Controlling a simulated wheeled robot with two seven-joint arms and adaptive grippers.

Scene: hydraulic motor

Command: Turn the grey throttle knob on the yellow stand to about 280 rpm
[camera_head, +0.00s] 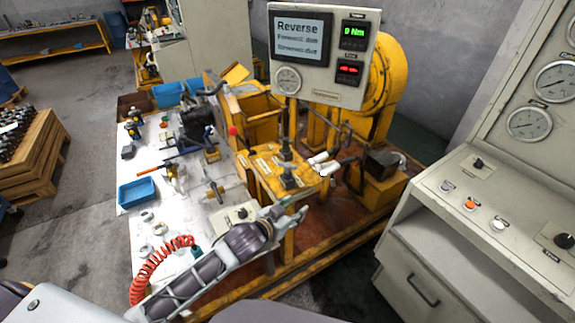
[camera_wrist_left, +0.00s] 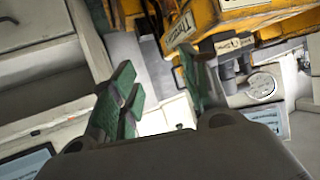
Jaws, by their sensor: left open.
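The yellow stand (camera_head: 268,183) stands at the centre of the head view, with black levers and small labels on its top. It also shows at the top of the left wrist view (camera_wrist_left: 205,14), with a label on its face. I cannot pick out the grey throttle knob for certain. My left gripper (camera_head: 297,209) is open and empty in front of the stand's near edge. Its green fingertips (camera_wrist_left: 158,85) are apart in the wrist view, with nothing between them. The panel (camera_head: 322,55) above shows "Reverse", a green "0 Nm" and an unclear red readout. My right gripper is out of view.
A white workbench (camera_head: 140,205) with tools and blue bins (camera_head: 136,192) lies left of the stand. A small white box with a black knob (camera_head: 242,213) sits near my left gripper. A grey control console (camera_head: 450,220) with gauges stands at right.

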